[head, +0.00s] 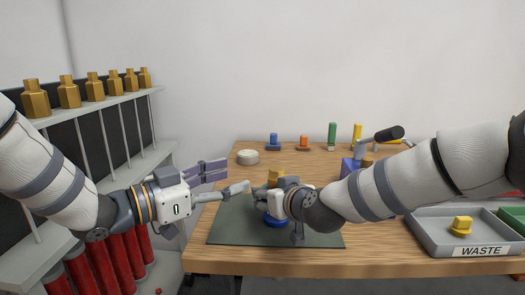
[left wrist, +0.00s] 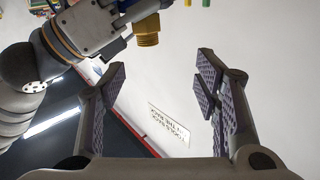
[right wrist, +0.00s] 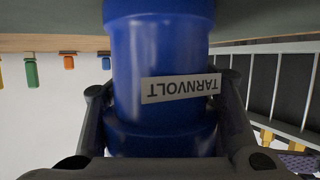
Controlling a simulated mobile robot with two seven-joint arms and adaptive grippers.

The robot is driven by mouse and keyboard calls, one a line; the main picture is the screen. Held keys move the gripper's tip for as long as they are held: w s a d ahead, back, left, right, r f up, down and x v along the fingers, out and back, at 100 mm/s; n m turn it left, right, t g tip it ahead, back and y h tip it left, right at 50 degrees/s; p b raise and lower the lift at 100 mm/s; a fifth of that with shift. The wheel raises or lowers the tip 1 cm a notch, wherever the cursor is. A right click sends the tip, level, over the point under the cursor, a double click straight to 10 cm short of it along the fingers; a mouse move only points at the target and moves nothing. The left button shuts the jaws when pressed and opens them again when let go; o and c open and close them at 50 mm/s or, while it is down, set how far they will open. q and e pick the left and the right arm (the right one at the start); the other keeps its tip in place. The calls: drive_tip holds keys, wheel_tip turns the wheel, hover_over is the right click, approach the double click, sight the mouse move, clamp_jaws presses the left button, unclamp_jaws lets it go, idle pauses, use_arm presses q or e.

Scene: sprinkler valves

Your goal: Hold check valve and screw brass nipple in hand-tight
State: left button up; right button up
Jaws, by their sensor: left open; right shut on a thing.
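The blue check valve (right wrist: 160,75), labelled TARNVOLT, fills the middle of the right wrist view between my right gripper's fingers. In the head view its blue lower end (head: 275,222) shows over the dark mat, and my right gripper (head: 273,200) is shut on it. A brass nipple (head: 274,178) shows above that gripper; its end (left wrist: 147,38) shows at the top of the left wrist view. How far it sits in the valve cannot be told. My left gripper (head: 226,180) is open and empty, left of the valve; its spread fingers (left wrist: 160,80) show in the left wrist view.
A shelf (head: 100,102) at left carries several brass hex pieces (head: 69,92), with red cylinders (head: 97,262) below. The green mat (head: 225,232) lies on the wooden table. A grey WASTE tray (head: 430,238) holds a yellow part (head: 461,225). Small coloured parts (head: 332,135) stand at the back.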

use_arm(q)
drive_tip(key=w+d+r+n+y, duration=0.25)
drive_tip(key=w+y, duration=0.35)
drive_tip(key=w, duration=0.5)
wheel_tip(320, 180, up, 6)
drive_tip(key=n+g+y, duration=0.7)
hover_over(276, 170)
drive_tip(key=s, duration=0.4)
drive_tip(key=shift+m, duration=0.25)
drive_tip(key=x, duration=1)
drive_tip(key=shift+w+a+f, duration=0.15)
drive_tip(key=shift+w+f, duration=0.15)
drive_tip(key=c, duration=1.2)
drive_tip(key=o, duration=1.2)
